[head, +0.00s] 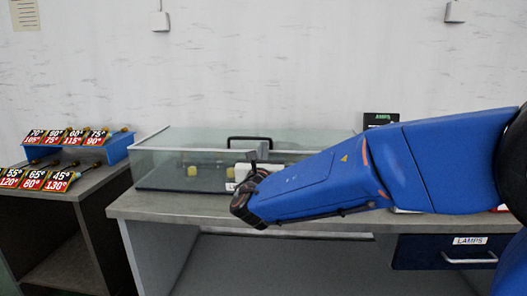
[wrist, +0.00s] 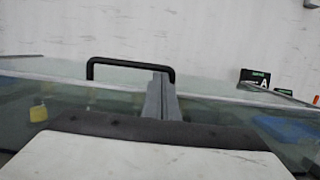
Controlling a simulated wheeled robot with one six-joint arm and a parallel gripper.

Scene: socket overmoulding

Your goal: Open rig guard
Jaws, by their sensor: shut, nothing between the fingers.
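The rig guard (head: 160,159) is a clear glass-like box on the grey workbench, with its lid down. A black bar handle (head: 250,138) stands on the lid near its middle; it also shows in the wrist view (wrist: 112,61). My gripper (head: 262,152) is shut and empty. In the head view it appears in front of the guard, just below the handle. In the wrist view my gripper (wrist: 160,80) overlaps the handle's right end; I cannot tell whether they touch. Yellow parts (head: 192,171) show inside the guard. My arm hides the guard's right part.
A side bench at left holds a blue rack (head: 108,150) with several red-and-black labelled tools. A drawer marked LAMPS (head: 445,252) is under the bench at right. A black sign (head: 381,120) stands behind my arm. The front left bench top is clear.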

